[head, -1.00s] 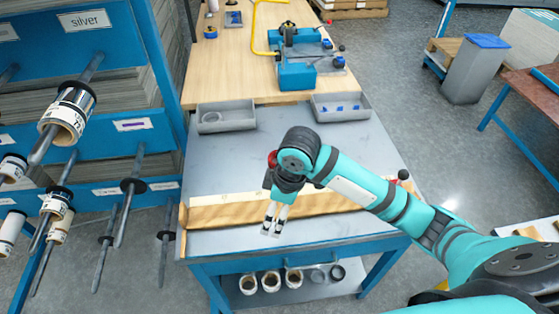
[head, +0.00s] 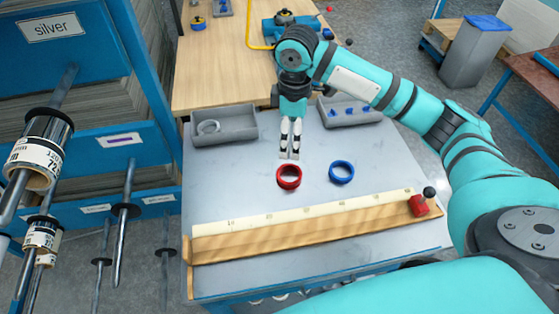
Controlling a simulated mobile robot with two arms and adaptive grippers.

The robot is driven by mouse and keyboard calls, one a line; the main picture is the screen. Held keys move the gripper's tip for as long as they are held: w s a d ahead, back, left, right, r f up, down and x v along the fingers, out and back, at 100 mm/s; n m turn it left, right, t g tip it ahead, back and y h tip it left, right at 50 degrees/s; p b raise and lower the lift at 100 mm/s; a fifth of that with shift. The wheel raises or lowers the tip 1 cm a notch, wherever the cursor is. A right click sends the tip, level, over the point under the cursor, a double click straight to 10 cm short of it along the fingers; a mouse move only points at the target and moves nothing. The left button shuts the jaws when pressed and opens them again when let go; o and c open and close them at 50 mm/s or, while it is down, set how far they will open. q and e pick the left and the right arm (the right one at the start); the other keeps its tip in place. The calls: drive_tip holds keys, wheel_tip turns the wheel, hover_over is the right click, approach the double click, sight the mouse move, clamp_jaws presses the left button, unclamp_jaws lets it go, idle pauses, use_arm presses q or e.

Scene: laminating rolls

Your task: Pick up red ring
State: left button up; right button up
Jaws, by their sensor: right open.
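The red ring (head: 289,177) lies flat on the grey work table, with its hole facing up. A blue ring (head: 341,172) lies to its right, apart from it. My right gripper (head: 289,154) is open and points down, its fingertips just behind the red ring in the picture. The gripper is empty. I cannot tell how high the fingertips are above the table. My left gripper is not in view.
A wooden ruler board (head: 310,226) with a red stop (head: 418,206) runs along the table's front. Behind stand a grey tray (head: 238,137) with a pale ring and another tray (head: 352,120) with blue pieces. A rack with rolls (head: 40,150) stands left.

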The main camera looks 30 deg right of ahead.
drive_tip(key=f, duration=0.1)
drive_tip(key=p, duration=0.1)
hover_over(289, 180)
wheel_tip(289, 180, down, 10)
drive_tip(key=shift+s+r, duration=0.1)
drive_tip(key=shift+f, duration=0.85)
wheel_tip(289, 180, down, 4)
drive_tip(key=shift+r+p, duration=0.15)
drive_tip(key=shift+p, duration=0.5)
drive_tip(key=shift+f, duration=0.45)
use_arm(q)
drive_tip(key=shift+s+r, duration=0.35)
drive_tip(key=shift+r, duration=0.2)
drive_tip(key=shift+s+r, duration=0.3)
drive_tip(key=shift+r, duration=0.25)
use_arm(e)
drive_tip(key=shift+w, duration=0.2)
drive_tip(key=c, duration=1.4)
